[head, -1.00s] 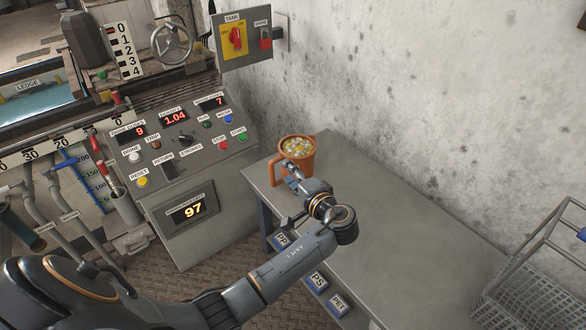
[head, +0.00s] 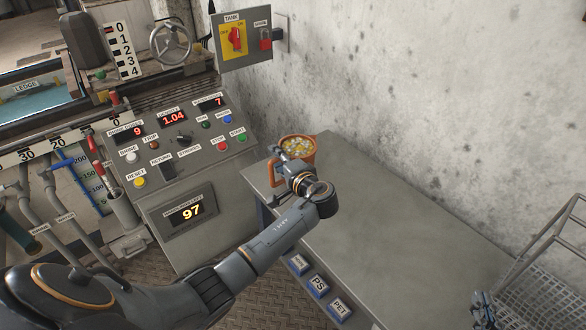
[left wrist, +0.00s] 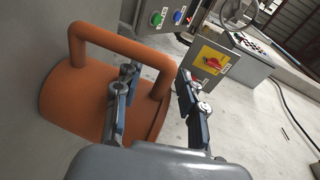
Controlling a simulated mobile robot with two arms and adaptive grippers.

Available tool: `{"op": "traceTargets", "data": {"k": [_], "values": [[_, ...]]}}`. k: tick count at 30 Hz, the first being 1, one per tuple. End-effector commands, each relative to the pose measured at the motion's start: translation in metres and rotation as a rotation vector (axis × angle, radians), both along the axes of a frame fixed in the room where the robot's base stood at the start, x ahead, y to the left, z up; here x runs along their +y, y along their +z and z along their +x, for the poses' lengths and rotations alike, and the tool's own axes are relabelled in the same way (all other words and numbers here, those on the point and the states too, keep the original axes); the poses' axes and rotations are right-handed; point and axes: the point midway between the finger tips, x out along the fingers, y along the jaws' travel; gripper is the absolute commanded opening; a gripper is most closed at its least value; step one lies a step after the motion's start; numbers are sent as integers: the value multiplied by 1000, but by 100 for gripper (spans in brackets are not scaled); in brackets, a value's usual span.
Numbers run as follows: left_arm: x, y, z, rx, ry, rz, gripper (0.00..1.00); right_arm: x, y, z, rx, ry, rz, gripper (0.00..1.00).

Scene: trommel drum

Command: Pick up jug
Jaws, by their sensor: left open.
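The jug (head: 300,150) is an orange vessel with a square handle, filled with small pale and yellow pieces. It stands upright on the far left end of the grey table. My left gripper (head: 279,156) is at the jug's handle side and partly hides it. In the left wrist view the jug (left wrist: 70,105) fills the left side. The open fingers of my left gripper (left wrist: 158,76) stand on either side of one leg of the handle (left wrist: 162,82); contact cannot be told. My right gripper (head: 483,308) shows only partly at the lower right, its jaws unclear.
The grey table (head: 400,235) is bare to the right of the jug. A concrete wall (head: 430,100) rises behind it. A wire basket (head: 535,290) stands at the right. The control panel (head: 180,140) is close on the left.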

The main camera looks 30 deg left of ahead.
Motion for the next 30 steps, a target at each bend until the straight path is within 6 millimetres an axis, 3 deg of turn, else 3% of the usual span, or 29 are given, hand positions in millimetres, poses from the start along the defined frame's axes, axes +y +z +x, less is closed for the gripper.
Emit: {"op": "traceTargets", "data": {"k": [5,11,30], "values": [[0,0,0,-1,0,0,41,0,0,0,0,0,0,0],[0,1,0,-1,0,0,0,0,0,0,1,0,0,0],[0,5,0,-4,0,0,0,-1,-2,-1,18,-1,-4,0]]}}
